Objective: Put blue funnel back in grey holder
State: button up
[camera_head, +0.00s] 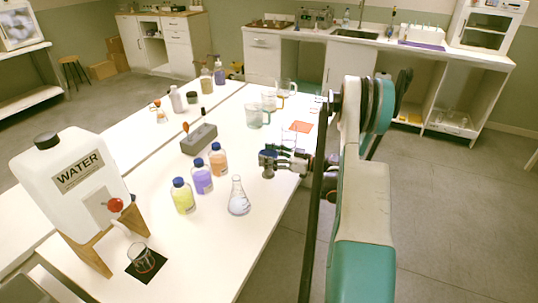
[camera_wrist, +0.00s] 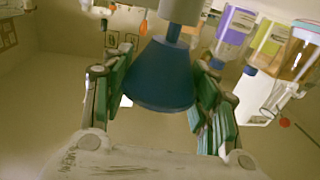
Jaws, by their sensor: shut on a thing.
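The blue funnel (camera_wrist: 160,76) sits between my gripper's fingers (camera_wrist: 160,90) in the wrist view, its wide end toward my palm side of the picture and its narrow stem at the top. My gripper is shut on it. In the head view my gripper (camera_head: 270,161) is over the right part of the white table, and I cannot make out the funnel clearly there. The grey holder (camera_head: 199,139) is a block on the table to the left of my gripper, apart from it, with an orange-red item at its left end. A grey shape (camera_wrist: 184,10) shows beyond the stem in the wrist view.
Blue-capped bottles, yellow (camera_head: 183,197), purple (camera_head: 202,178) and orange (camera_head: 218,160), stand between holder and conical flask (camera_head: 238,198). Beakers (camera_head: 254,116) stand behind my gripper. A water tank (camera_head: 75,180) stands at front left. Bare table (camera_head: 215,245) lies at the front.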

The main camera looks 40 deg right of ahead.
jog(key=shift+f, duration=0.4)
jog(key=o, duration=0.9)
jog(key=shift+s+d, duration=0.1)
jog(key=v, duration=1.1)
jog(key=shift+s+d, duration=0.2)
jog(key=shift+s, duration=0.15)
